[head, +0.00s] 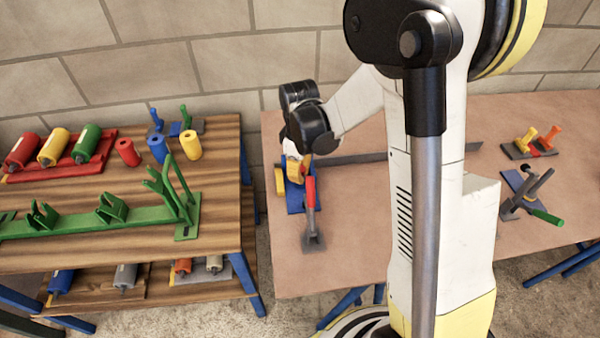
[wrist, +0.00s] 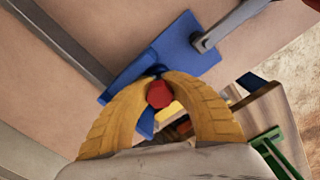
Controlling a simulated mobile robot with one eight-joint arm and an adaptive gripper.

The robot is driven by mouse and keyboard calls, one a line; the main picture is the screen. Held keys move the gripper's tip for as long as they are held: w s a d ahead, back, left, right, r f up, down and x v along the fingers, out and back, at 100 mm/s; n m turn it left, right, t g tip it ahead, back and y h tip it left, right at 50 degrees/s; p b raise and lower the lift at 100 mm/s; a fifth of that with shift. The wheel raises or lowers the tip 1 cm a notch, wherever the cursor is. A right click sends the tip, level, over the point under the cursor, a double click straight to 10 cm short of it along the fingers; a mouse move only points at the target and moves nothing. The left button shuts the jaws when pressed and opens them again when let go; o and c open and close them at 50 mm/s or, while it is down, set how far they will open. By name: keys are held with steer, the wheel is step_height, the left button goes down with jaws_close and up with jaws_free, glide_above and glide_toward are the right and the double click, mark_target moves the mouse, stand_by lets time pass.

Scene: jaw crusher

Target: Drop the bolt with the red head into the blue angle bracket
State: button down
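The blue angle bracket (wrist: 188,48) lies on the right-hand table under my gripper; its blue plate also shows in the head view (head: 294,204). My gripper (wrist: 161,76) has yellow fingers that curve in around the bolt with the red head (wrist: 159,94). The fingers come together at their tips over the bracket, closed on the bolt. The bolt's red head faces the wrist camera and its shank is hidden. In the head view the arm's end partly covers the bracket, and the bolt cannot be made out clearly there.
A grey clamp with a red handle (head: 310,194) stands at the bracket's front right. A grey bar (head: 350,158) lies behind. The wooden table (head: 225,220) at left holds rollers and green brackets. Yellow and orange bolts (head: 540,139) and a green-handled clamp (head: 546,216) are at right.

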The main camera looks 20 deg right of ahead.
steer(key=shift+f, duration=0.55)
steer(key=c, duration=1.4)
jaws_free()
steer(key=shift+r, duration=0.3)
steer(key=r, duration=1.1)
steer(key=shift+s+a+r, duration=0.1)
steer(key=shift+a+r, duration=0.1)
steer(key=shift+r, duration=0.05)
